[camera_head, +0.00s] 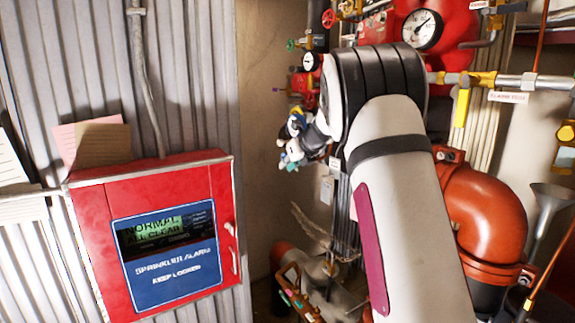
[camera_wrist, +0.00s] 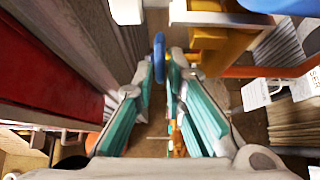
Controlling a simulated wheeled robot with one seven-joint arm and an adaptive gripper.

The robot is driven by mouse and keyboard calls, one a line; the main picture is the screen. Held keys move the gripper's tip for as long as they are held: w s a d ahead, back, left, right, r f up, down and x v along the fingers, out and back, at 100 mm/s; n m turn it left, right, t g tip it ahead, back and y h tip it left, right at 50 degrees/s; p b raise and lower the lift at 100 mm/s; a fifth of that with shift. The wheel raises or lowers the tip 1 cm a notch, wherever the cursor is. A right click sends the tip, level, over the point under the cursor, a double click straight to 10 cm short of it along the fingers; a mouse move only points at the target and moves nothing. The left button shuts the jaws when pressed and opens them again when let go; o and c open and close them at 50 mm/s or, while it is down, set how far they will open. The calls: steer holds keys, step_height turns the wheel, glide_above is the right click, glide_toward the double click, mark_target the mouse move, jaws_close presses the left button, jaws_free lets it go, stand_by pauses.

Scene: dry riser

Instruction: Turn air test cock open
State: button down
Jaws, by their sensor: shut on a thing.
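My gripper (camera_wrist: 162,75) is shut on a narrow blue handle (camera_wrist: 159,48), seen nearly edge-on between the fingertips in the wrist view. I cannot read any label that names this handle as the air test cock. In the head view my gripper (camera_head: 292,145) is at the end of my arm, left of the red valve assembly, and small blue parts show beside it. What it holds is mostly hidden there. A yellow lever (camera_head: 461,107) hangs from the brass valve on the upper right pipe, with a white tag (camera_head: 508,97) beside it.
A red sprinkler alarm box (camera_head: 165,235) is on the corrugated wall at left. A dial gauge (camera_head: 422,29) and a large red-orange pipe elbow (camera_head: 485,215) stand close behind my arm. Yellow pipework (camera_wrist: 225,45) and hanging tags (camera_wrist: 256,94) are close right of my gripper.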

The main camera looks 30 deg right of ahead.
steer(key=c, duration=1.6)
jaws_free()
steer(key=shift+c, duration=0.2)
steer(key=v, duration=1.2)
